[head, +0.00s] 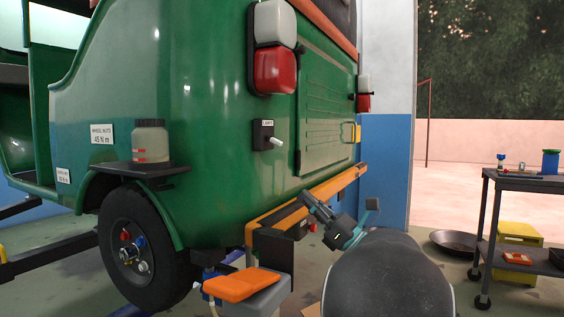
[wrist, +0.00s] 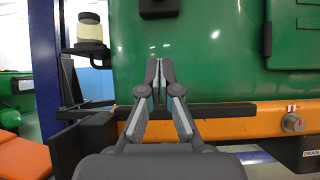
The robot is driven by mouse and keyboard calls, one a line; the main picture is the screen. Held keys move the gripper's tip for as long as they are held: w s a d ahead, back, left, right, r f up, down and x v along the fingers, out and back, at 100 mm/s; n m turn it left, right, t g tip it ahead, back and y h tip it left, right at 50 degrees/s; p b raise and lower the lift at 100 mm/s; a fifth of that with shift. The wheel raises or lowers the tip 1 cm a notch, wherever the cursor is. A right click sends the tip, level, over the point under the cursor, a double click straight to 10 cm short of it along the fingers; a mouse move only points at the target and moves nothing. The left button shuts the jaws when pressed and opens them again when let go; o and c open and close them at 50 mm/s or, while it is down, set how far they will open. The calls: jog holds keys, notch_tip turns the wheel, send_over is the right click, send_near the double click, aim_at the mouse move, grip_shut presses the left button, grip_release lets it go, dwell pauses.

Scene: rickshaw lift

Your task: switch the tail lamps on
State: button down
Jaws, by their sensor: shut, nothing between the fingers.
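The green rickshaw (head: 200,110) stands on the left with its rear towards me. A near tail lamp (head: 274,70), red below a pale lens, sits high on its back corner; the far tail lamp (head: 364,102) is at the right edge. Neither looks clearly lit. A small dark switch box (head: 263,132) with a label and a pale lever (head: 275,142) is below the near lamp. My gripper (head: 303,194) is shut and empty, below and right of the lever. In the wrist view its fingertips (wrist: 158,62) are together, below a dark box (wrist: 158,8) cut off at the top.
An orange bumper (wrist: 243,111) crosses behind my gripper, with a round drain knob (wrist: 292,123) at right. A jar (head: 150,141) stands on a side shelf. An orange pad (head: 241,284) is low in front. A tool cart (head: 515,181) stands at right.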

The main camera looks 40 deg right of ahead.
aim_at(275, 141)
jog(key=w+a+r, duration=0.1)
jog(key=w+r, duration=0.1)
jog(key=r, duration=0.1)
jog(key=w+a+r, duration=0.1)
jog(key=w+r, duration=0.3)
jog(key=r, duration=0.1)
jog(key=shift+w+a+r+p, duration=0.25)
jog(key=shift+a+r+p, duration=0.05)
jog(key=shift+a+r, duration=0.1)
jog(key=shift+s+d+r, duration=0.1)
jog(key=shift+s+r, duration=0.1)
jog(key=shift+r, duration=0.2)
jog(key=shift+r, duration=0.1)
